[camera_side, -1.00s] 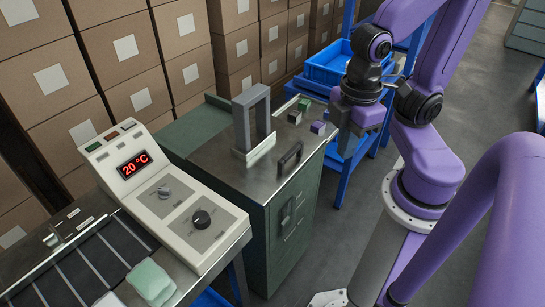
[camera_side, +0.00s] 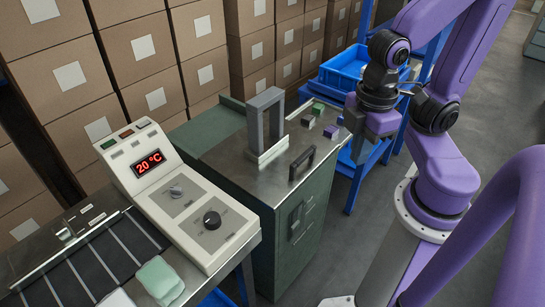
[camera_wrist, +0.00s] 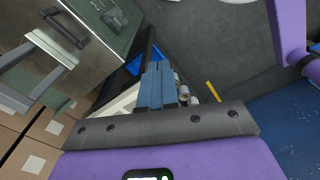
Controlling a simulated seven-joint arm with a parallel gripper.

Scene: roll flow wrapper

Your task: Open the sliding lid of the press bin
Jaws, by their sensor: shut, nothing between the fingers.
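The press bin is a green cabinet (camera_side: 266,232) with a metal top in the side view. A black bar handle (camera_side: 302,163) stands on that top near its front edge, apparently on the lid; the lid's edges are not clear. A dark handle on a metal surface (camera_wrist: 65,28) shows at upper left in the wrist view; I cannot tell whether it is the same one. My gripper (camera_wrist: 160,86) has its fingers shut with nothing between them. In the side view it is beyond the cabinet's right end, apart from the black handle; its fingertips are unclear there.
A grey upright frame (camera_side: 265,120) and small coloured blocks (camera_side: 331,131) stand on the cabinet top. A control panel (camera_side: 180,195) reading 20 °C is at left. A blue bin (camera_side: 345,72) on a blue stand is behind. Stacked cartons (camera_side: 150,45) line the back.

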